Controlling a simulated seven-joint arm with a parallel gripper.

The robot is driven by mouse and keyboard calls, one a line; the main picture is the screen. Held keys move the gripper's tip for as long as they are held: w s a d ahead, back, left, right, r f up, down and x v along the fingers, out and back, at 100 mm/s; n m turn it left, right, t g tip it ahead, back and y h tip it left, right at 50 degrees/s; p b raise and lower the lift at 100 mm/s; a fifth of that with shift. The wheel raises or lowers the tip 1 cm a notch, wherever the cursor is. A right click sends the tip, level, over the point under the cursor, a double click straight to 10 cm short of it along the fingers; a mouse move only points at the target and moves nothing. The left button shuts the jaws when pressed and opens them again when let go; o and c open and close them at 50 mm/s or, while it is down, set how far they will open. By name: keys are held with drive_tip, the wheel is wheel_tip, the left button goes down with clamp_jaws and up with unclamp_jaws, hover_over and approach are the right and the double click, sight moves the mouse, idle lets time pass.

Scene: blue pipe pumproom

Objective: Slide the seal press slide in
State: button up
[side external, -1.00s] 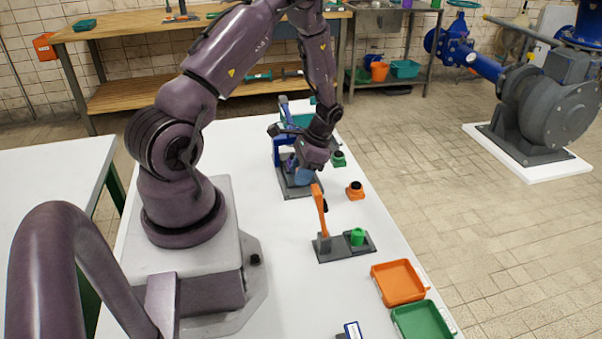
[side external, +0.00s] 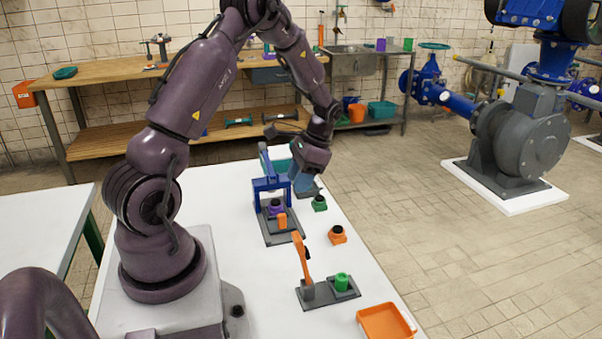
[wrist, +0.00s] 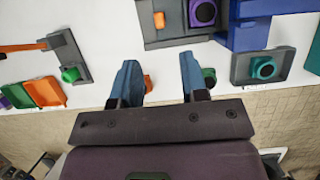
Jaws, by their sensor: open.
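The seal press has a blue upright frame (side external: 271,186) on a grey base (side external: 284,238). A purple part with a black top (side external: 276,207) and an orange block (side external: 283,222) sit at the frame's front side. In the wrist view the orange block (wrist: 158,20) and purple part (wrist: 202,12) lie on the grey slide, beside the blue frame (wrist: 247,36). How deep the slide sits is unclear. My gripper (side external: 306,184), with blue fingers, is open and empty, above and to the right of the press. Its spread fingers show in the wrist view (wrist: 160,80).
A green block (side external: 319,204) and an orange block with a black top (side external: 337,235) stand right of the press. A grey fixture with an orange lever (side external: 303,257) and an orange tray (side external: 385,321) are nearer. A grey holder with a teal ring (wrist: 263,68) is close to the gripper.

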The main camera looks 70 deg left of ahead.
drive_tip(key=shift+w+r, duration=0.3)
drive_tip(key=shift+r, duration=0.35)
